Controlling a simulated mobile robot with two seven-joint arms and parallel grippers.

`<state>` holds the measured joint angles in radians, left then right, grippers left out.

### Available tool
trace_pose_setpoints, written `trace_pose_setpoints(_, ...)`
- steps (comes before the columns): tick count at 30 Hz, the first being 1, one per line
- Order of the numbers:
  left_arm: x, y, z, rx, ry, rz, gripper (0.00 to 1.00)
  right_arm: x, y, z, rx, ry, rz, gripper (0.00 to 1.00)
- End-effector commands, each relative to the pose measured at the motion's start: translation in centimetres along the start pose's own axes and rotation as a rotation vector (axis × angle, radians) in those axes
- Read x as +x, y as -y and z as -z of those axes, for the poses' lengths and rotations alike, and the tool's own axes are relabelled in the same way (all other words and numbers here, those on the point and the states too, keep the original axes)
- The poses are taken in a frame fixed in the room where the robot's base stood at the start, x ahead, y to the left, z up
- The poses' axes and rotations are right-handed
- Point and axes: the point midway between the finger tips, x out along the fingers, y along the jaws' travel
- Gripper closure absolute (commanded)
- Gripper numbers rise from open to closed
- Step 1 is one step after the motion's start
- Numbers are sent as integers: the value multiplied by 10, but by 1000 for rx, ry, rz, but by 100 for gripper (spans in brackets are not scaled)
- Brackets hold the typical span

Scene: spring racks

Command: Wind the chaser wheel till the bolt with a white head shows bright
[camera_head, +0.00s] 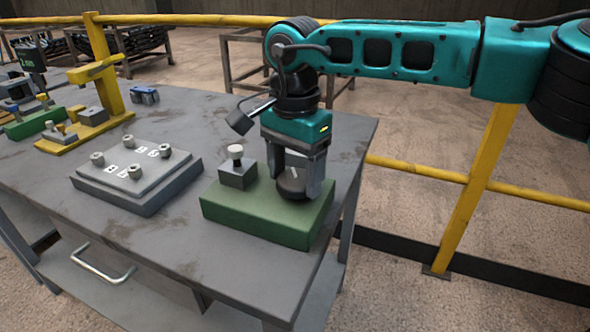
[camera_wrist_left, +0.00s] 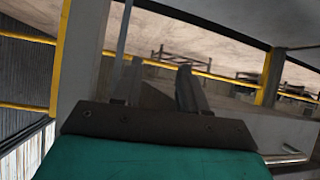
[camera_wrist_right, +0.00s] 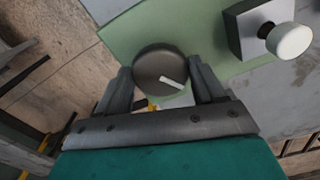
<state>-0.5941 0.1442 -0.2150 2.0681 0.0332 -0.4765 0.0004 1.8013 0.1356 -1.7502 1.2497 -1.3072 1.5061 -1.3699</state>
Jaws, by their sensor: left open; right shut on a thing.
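The chaser wheel is a dark round knob (camera_wrist_right: 155,62) with a white pointer line, on a green base (camera_head: 255,212) at the table's right end. My right gripper (camera_head: 293,186) points down and is shut on the wheel, one finger on each side. In the right wrist view the white line points to the lower right. The white-headed bolt (camera_head: 236,151) stands upright in a grey block on the same base. Its head (camera_wrist_right: 290,41) looks plain off-white, without a clear glow. My left gripper (camera_wrist_left: 157,75) is open and empty, away from the bench; the head view does not show it.
A grey plate (camera_head: 140,180) with several bolts and white labels lies left of the green base. A yellow press-like stand (camera_head: 100,75) and a small blue part (camera_head: 145,95) are farther back. A yellow railing (camera_head: 420,172) runs behind the table.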

Motion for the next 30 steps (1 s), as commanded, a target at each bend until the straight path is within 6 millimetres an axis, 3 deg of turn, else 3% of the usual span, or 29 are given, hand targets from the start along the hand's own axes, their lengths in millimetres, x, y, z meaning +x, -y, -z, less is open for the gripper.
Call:
trace_pose_setpoints(11, -2, 1, 2, 7, 2, 0, 57, -1, 0, 0, 169, 1, -1, 62)
trace_pose_setpoints(30, -5, 2, 5, 12, 3, 0, 57, -1, 2, 1, 767, 0, 0, 62)
